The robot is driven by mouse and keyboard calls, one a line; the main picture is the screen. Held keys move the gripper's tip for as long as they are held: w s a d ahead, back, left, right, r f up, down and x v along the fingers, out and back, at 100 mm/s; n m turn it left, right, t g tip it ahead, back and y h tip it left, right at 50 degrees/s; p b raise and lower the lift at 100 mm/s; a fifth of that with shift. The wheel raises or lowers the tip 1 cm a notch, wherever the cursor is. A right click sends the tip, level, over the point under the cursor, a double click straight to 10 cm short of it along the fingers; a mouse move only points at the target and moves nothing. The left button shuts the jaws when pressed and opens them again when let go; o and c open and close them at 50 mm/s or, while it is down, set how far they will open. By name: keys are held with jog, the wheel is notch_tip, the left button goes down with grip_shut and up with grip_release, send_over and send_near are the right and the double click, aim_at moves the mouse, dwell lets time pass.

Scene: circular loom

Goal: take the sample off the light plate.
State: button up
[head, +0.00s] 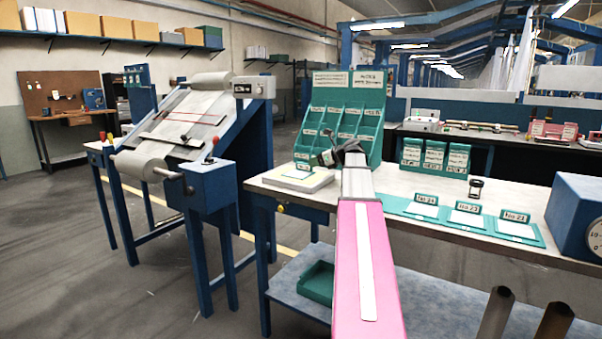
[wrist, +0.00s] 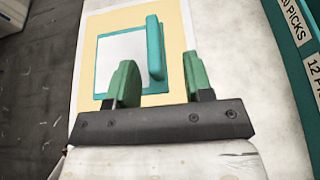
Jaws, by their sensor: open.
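The light plate (head: 288,184) is a low pale block at the left end of the long bench. In the wrist view it is a yellow square with a white border (wrist: 178,32). The sample (wrist: 120,58) lies on it, a white square in a teal frame with an upright teal tab (wrist: 154,45) along its right side. In the head view the sample's labelled tab (head: 304,167) shows above the plate. My gripper (wrist: 161,65) is open and empty, its green fingers either side of the tab in the picture. I cannot tell the height gap.
A teal rack of labelled pockets (head: 341,117) stands just behind my gripper (head: 328,157). A teal strip of numbered places (head: 462,218) and a small black magnifier (head: 475,188) are to the right. A blue box with a dial (head: 577,215) stands at the right end. A teal bin (head: 317,283) is on the lower shelf.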

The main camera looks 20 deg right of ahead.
aim_at(304, 163)
jog(key=shift+a+r+x, duration=0.15)
jog(key=shift+a+x, duration=0.05)
jog(key=shift+x, duration=1.25)
jog(key=shift+a+r+x, duration=0.1)
jog(key=shift+a+x, duration=0.15)
jog(key=shift+x, duration=1.15)
jog(key=shift+s, duration=0.2)
grip_shut()
